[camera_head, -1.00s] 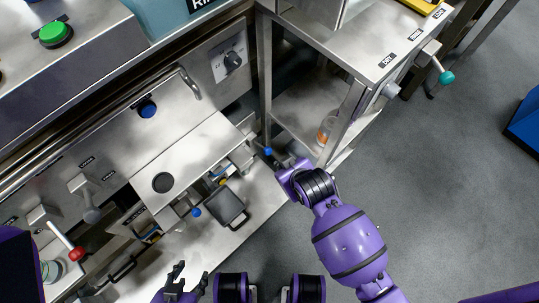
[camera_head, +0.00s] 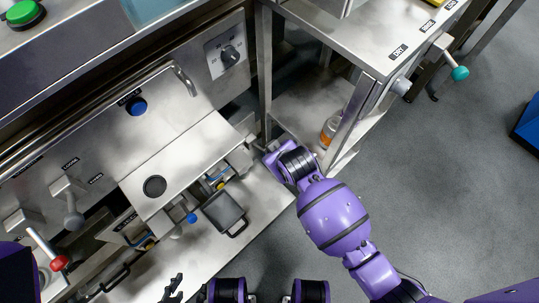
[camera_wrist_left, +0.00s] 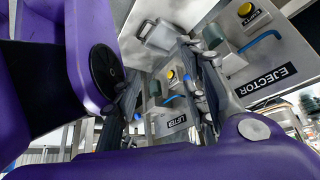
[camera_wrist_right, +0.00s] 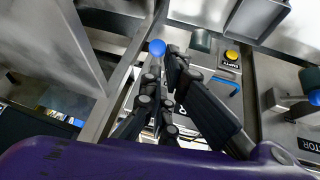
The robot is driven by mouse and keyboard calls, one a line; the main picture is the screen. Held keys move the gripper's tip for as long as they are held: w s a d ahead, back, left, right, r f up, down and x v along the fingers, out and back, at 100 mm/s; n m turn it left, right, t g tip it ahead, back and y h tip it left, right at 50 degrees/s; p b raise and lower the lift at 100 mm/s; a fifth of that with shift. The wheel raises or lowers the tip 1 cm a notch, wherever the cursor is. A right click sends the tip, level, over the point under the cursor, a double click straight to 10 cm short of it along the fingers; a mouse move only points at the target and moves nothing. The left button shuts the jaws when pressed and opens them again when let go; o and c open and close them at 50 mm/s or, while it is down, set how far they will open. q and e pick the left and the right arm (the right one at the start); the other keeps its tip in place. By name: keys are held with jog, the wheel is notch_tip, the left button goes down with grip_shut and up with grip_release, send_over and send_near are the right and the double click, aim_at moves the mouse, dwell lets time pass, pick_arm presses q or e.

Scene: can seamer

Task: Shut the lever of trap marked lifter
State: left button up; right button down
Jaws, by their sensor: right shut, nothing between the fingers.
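A black LIFTER label (camera_wrist_left: 177,121) shows in the left wrist view, below a grey trap housing with a yellow button (camera_wrist_left: 171,74) and a blue tube. In the right wrist view a blue ball knob (camera_wrist_right: 157,47) stands right at the tips of my right gripper (camera_wrist_right: 165,60), which is shut and empty. I cannot tell whether they touch. The label behind these fingers is mostly covered. In the head view my right gripper (camera_head: 268,150) is at the bench's right end, its fingers hardly visible. My left gripper (camera_head: 173,289) is open and empty at the bottom edge.
An EJECTOR label (camera_wrist_left: 265,80) marks the neighbouring trap. A grey square pan (camera_head: 222,212) and another blue knob (camera_head: 192,218) are on the bench. A steel shelf unit (camera_head: 350,50) with an orange bottle (camera_head: 328,131) stands close by my right arm. Open floor lies at right.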

jog(key=b, duration=0.3)
send_near(260, 149)
notch_tip(260, 149, down, 3)
jog(key=d, duration=0.2)
pick_arm(q)
jog(key=x, duration=0.3)
jog(key=shift+a+f, duration=0.1)
jog(key=shift+f, duration=0.15)
pick_arm(e)
jog(key=shift+a+f, duration=0.2)
pick_arm(q)
jog(key=shift+s+f, duration=0.1)
jog(key=shift+s, duration=0.2)
pick_arm(e)
jog(key=shift+s, duration=0.1)
pick_arm(q)
jog(key=shift+s+f+b, duration=0.2)
jog(key=shift+f+b, duration=0.15)
pick_arm(e)
jog(key=shift+s+d+f, duration=0.2)
jog(key=shift+f, duration=0.2)
jog(key=shift+f, duration=0.1)
